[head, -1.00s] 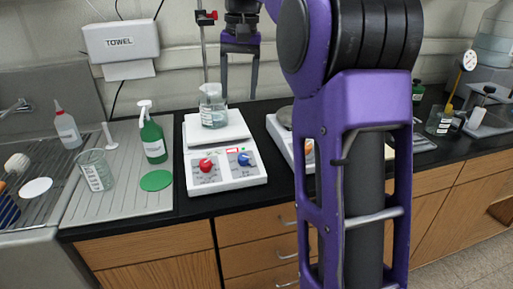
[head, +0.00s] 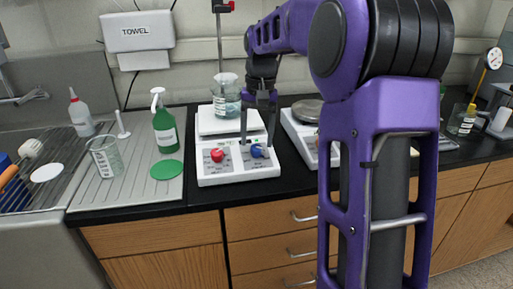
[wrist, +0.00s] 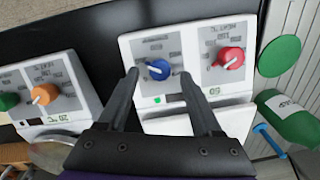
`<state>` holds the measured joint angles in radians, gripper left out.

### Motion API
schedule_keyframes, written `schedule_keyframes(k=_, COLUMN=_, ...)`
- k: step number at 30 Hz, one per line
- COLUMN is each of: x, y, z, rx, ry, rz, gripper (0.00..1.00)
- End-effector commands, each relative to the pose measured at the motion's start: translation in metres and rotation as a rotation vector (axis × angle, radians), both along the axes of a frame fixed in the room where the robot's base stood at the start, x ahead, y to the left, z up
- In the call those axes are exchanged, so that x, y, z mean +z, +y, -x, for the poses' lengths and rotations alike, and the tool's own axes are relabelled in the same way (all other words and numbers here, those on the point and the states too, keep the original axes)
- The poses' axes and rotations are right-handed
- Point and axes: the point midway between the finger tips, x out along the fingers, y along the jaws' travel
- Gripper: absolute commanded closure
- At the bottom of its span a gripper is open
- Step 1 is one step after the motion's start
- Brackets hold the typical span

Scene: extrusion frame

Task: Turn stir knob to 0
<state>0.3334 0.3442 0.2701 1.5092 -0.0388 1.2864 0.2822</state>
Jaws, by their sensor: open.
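The hotplate stirrer (head: 238,172) is a white unit with a red knob (head: 217,155) on the left and a blue knob (head: 257,151) on the right in the head view. Its small labels are too blurred to read surely; the blue knob is likely the stir knob. In the wrist view the blue knob (wrist: 158,69) shows between my fingertips, with the red knob (wrist: 230,58) to the right. My gripper (head: 258,138) is open, pointing down over the blue knob, fingers on either side (wrist: 159,74). Contact with the knob cannot be told.
A glass bottle (head: 226,95) stands on the hotplate behind my gripper. A second unit (head: 300,130), with orange (wrist: 45,94) and green knobs, is close on the right. A green spray bottle (head: 164,128), green disc (head: 166,169) and beaker (head: 104,157) stand left.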

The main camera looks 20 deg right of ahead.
Motion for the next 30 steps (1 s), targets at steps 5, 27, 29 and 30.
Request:
schedule_keyframes(k=5, x=-0.019, y=0.001, z=-0.001, rx=-0.001, ry=-0.001, rz=-0.001, gripper=0.34)
schedule_keyframes(k=27, x=-0.022, y=0.001, z=-0.001, rx=0.000, ry=-0.001, rz=0.000, gripper=1.00)
schedule_keyframes(k=29, x=-0.022, y=0.001, z=-0.001, rx=0.000, ry=-0.001, rz=0.000, gripper=1.00)
schedule_keyframes(k=30, x=-0.022, y=0.001, z=-0.001, rx=0.000, ry=-0.001, rz=0.000, gripper=1.00)
